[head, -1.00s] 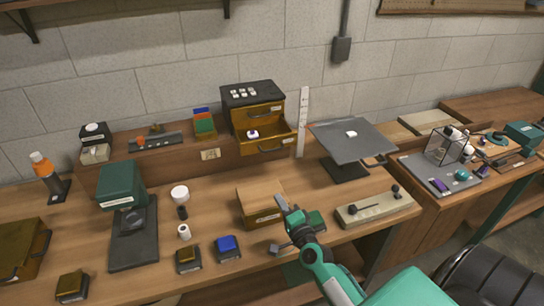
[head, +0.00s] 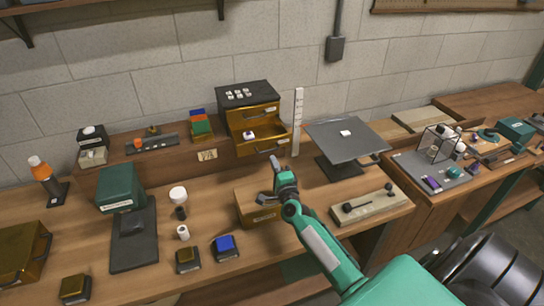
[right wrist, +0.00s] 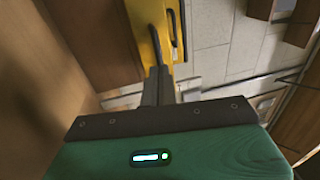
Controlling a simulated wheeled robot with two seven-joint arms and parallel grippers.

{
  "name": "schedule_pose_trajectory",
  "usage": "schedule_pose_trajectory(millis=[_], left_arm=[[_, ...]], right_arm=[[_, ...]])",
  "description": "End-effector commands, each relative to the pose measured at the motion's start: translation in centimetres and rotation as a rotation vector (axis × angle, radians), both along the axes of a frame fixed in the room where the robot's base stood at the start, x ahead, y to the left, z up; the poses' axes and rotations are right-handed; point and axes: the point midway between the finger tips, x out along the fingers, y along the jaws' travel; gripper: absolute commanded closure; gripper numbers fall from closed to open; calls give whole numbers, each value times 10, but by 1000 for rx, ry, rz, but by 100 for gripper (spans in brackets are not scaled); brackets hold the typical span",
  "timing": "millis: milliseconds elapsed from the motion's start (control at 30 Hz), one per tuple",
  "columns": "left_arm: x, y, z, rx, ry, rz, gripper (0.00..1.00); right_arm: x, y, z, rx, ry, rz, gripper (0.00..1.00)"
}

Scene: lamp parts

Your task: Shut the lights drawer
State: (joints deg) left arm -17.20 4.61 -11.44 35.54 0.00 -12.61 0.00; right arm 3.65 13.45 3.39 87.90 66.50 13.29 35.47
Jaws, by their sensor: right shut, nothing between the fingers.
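A small drawer cabinet (head: 247,95) with a black top and yellow-brown drawers stands on the raised shelf at the back. Its middle drawer (head: 277,132) is pulled out, and a small white and purple piece (head: 249,134) lies inside. The drawer below looks closed. My right gripper (head: 276,161) is shut and empty, in front of and below the open drawer. In the right wrist view, its fingers (right wrist: 158,88) point toward a yellow drawer front (right wrist: 156,20) with a dark handle (right wrist: 174,30). I cannot tell whether they touch it. My left gripper is not in view.
A wooden box (head: 243,203) sits just below my right gripper, partly hidden by it. A grey platform on a stand (head: 347,145) is to the right. A white ruler (head: 298,120) stands beside the cabinet. Green box (head: 120,190) and small parts fill the left.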

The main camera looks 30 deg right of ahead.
Motion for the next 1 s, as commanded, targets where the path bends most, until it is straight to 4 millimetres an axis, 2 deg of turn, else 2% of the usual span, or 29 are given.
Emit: schedule_pose_trajectory(millis=[200,733,867,1000], left_arm=[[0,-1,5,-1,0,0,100],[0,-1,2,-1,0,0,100],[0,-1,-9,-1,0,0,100],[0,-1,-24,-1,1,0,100]], right_arm=[[20,-5,4,0,0,0,100],[28,-7,3,0,-1,0,100],[46,-12,1,1,-2,-1,100],[72,-18,0,0,-3,-1,100]])
